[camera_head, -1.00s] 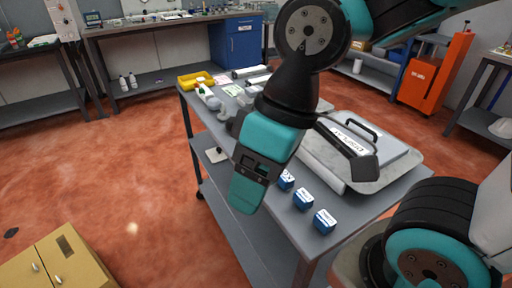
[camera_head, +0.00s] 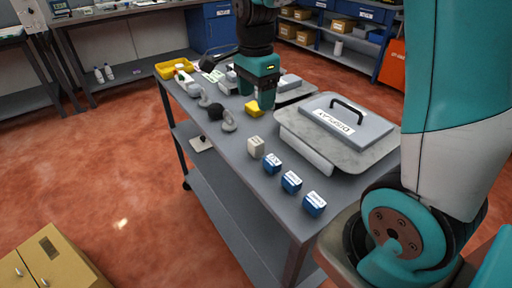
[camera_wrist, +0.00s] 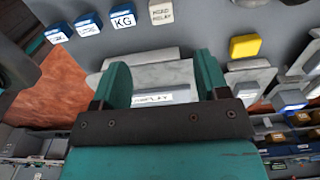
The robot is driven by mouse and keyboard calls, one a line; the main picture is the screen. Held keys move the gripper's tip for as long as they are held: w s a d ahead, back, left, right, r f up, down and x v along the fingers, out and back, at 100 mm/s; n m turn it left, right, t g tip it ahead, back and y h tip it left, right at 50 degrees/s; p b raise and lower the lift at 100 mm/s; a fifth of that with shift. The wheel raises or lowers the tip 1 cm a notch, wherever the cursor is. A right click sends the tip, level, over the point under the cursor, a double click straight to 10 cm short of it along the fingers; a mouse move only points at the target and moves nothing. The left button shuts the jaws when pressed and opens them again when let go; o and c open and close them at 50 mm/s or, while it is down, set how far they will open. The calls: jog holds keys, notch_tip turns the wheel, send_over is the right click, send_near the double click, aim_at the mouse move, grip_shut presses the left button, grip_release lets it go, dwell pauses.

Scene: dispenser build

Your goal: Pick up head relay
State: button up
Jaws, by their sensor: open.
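The head relay (camera_head: 256,147) is a small off-white block on the grey table, at the far end of a row of blue blocks. The head relay is clear of the fingers.
Blue blocks (camera_head: 291,181) stand in a row towards the near table edge. A tray with a lid marked DISPLAY (camera_head: 350,116) lies to the right. A grey hook-shaped weight (camera_head: 229,122) is left of the gripper. A yellow bin (camera_head: 174,68) is at the far corner.

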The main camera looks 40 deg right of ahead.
aim_at(256, 140)
notch_tip(256, 140, down, 10)
jog(key=shift+f, duration=0.1)
notch_tip(256, 140, down, 6)
jog(key=shift+w+d+r, duration=0.1)
jog(key=shift+r, duration=0.15)
jog(key=c, duration=1.1)
